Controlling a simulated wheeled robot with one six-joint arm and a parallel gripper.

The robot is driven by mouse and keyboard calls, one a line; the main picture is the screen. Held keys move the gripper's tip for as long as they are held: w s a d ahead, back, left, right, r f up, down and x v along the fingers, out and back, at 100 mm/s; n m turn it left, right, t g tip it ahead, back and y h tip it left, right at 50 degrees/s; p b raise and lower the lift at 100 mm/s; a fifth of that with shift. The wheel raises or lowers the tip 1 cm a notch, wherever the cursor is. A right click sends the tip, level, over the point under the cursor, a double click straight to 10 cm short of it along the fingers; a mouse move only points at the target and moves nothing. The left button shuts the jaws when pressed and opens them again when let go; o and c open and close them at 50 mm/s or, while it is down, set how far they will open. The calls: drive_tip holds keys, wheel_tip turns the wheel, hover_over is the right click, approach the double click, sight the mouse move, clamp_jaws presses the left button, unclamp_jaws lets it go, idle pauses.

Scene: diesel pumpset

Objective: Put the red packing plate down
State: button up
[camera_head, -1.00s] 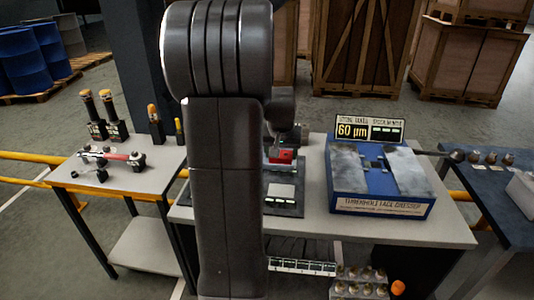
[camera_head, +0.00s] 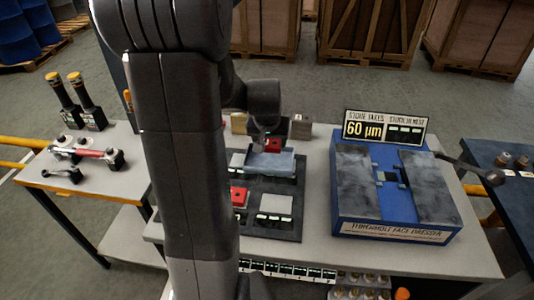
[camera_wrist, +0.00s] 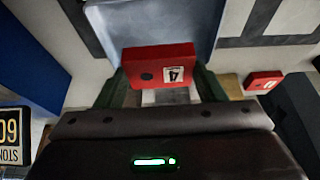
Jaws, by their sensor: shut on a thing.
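My gripper (camera_head: 268,135) is shut on a red packing plate (camera_head: 273,146), above or at the back edge of a blue-grey tray (camera_head: 282,166). In the wrist view the plate (camera_wrist: 145,66), with a white label reading 4, sits between the fingers of my gripper (camera_wrist: 160,82). The tray (camera_wrist: 205,20) lies beyond the plate there; I cannot tell whether they touch. A second red plate (camera_head: 239,195) lies on the dark mat (camera_head: 290,235), partly hidden by my arm. Another red piece (camera_wrist: 263,82) shows at the right of the wrist view.
A blue face dresser (camera_head: 356,200) with a 60 µm sign (camera_head: 385,128) stands right of the mat. Small blocks (camera_head: 300,129) stand behind the tray. A left side table (camera_head: 110,190) holds tools. Grey bench top (camera_head: 315,215) is bare between mat and dresser.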

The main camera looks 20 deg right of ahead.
sight(269, 151)
drive_tip(key=shift+f, duration=2.8)
drive_tip(key=shift+f, duration=0.1)
drive_tip(key=o, duration=1.4)
drive_tip(key=shift+r, duration=0.2)
drive_tip(key=v, duration=1.2)
drive_tip(key=shift+f, duration=0.2)
drive_tip(key=x, duration=1.2)
drive_tip(key=shift+f, duration=0.15)
drive_tip(key=shift+r, duration=0.2)
